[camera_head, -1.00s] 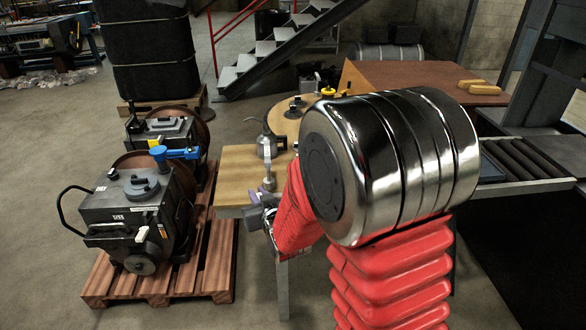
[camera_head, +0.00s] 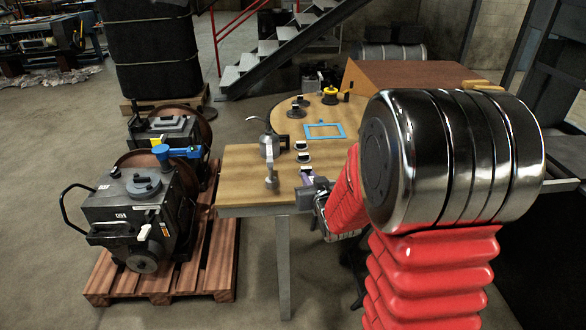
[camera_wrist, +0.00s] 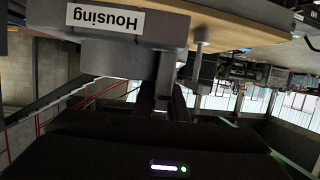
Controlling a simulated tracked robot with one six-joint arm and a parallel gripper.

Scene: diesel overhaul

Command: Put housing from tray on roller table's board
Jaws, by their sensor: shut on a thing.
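The grey housing (camera_wrist: 125,45), with a white label reading "Housing" upside down, fills the upper left of the wrist view. My gripper (camera_wrist: 163,92) is shut on it; its dark fingers reach up to the housing. In the head view my gripper (camera_head: 316,190) is at the right front edge of the wooden worktop (camera_head: 240,180), partly hidden by my arm. The housing's outline is hard to make out there. My arm hides most of the roller table, and I cannot make out its board or the tray.
An oil can (camera_head: 268,146), a grey hammer-like part (camera_head: 271,180) and small dark parts (camera_head: 303,157) stand on the worktop. A blue frame (camera_head: 325,131) lies on the rounded wooden section behind. A grey machine (camera_head: 132,215) stands on a pallet (camera_head: 170,285) at left.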

